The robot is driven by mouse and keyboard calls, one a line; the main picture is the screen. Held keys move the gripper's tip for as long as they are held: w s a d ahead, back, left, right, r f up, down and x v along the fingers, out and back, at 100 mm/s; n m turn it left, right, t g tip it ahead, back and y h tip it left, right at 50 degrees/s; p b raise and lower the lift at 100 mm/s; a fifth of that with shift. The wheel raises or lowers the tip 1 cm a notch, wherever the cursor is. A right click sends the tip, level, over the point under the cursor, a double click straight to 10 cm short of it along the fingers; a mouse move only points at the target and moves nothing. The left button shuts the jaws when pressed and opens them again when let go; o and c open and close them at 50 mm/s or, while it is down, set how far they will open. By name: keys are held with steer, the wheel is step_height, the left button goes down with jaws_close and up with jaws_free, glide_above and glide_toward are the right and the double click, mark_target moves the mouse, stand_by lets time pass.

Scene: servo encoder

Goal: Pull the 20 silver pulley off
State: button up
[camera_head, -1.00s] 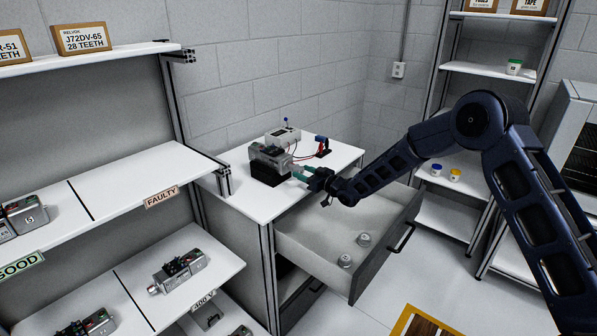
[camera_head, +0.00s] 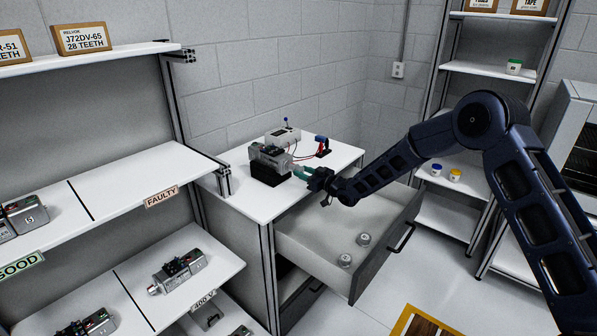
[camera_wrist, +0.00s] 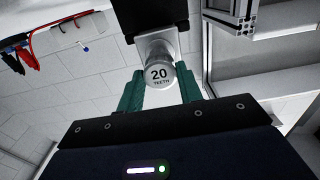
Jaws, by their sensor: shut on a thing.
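The silver pulley (camera_wrist: 160,75), marked "20 TEETH", shows in the wrist view at the end of the servo's metal shaft housing. The servo (camera_head: 268,156) sits on a black block (camera_head: 271,175) on the white worktop. My gripper (camera_wrist: 160,92) has its two green fingers on either side of the pulley and is shut on it. In the head view my gripper (camera_head: 300,173) reaches the servo's right end from the right. The pulley is too small and covered to make out there. I cannot tell whether the pulley still touches the shaft.
An open drawer (camera_head: 325,250) below the worktop holds two small silver pulleys (camera_head: 345,260). A tester box (camera_head: 284,136) with red leads and a red and blue part (camera_head: 322,146) stand behind the servo. A shelf (camera_head: 120,200) with other servos is at the left.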

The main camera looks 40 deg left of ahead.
steer(key=shift+d, duration=1.6)
steer(key=shift+d, duration=2.9)
